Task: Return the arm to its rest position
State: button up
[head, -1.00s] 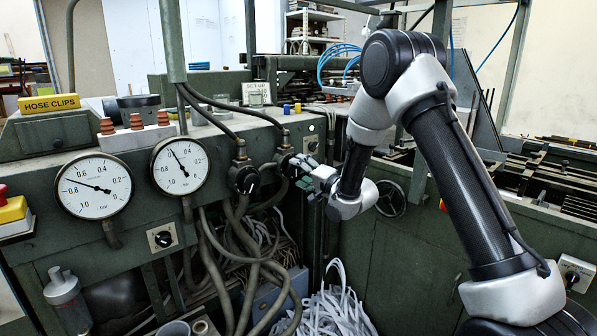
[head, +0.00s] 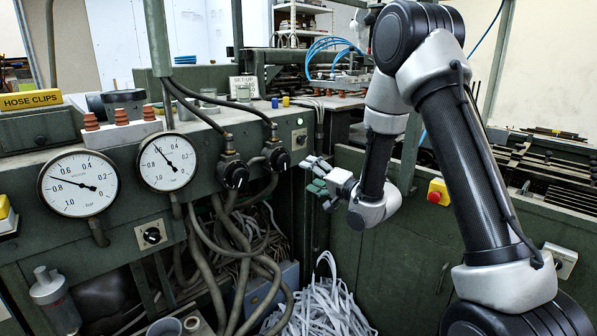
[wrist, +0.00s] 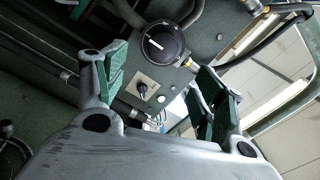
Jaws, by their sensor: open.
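My gripper (head: 318,178) is open and empty in the head view, with its fingers pointing left toward the green machine panel. It stands a little right of the right black knob (head: 278,158), with a visible gap in the picture. My arm rises from the lower right, bends at the top and hangs down to the gripper. In the wrist view, the open gripper (wrist: 163,82) shows its two green-padded fingers well apart, with nothing between them. Beyond the fingers are a round black knob (wrist: 167,45) and a small selector switch (wrist: 142,88) on the panel.
A second black knob (head: 233,176), two gauges (head: 79,183) (head: 167,162) and hanging hoses (head: 215,270) are at left. White strips (head: 325,305) are heaped below my gripper. A red emergency button (head: 435,197) is on the green cabinet (head: 400,265) behind my arm.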

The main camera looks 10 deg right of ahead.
jog(key=s+d+f+n+g+h, duration=0.2)
jog(key=f+h, duration=0.1)
jog(key=f, duration=0.3)
jog(key=s+d+f+n+g+h, duration=0.1)
jog(key=d+f+g+h, duration=0.15)
jog(key=f, duration=0.45)
jog(key=s+d+f+n+g+h, duration=0.1)
jog(key=s+d+n+g+h, duration=0.2)
jog(key=s+d, duration=0.35)
jog(key=s+d+r+g, duration=0.1)
jog(key=s+d+r, duration=0.2)
jog(key=s+r, duration=0.9)
jog(key=s+d+r+n+g+h, duration=0.1)
jog(key=s+d+r, duration=0.3)
jog(key=s+r, duration=0.8)
jog(key=s+g, duration=0.1)
jog(key=s, duration=0.5)
jog(key=shift+s+d+r, duration=0.2)
jog(key=shift+s+d, duration=0.1)
jog(key=shift+h, duration=0.25)
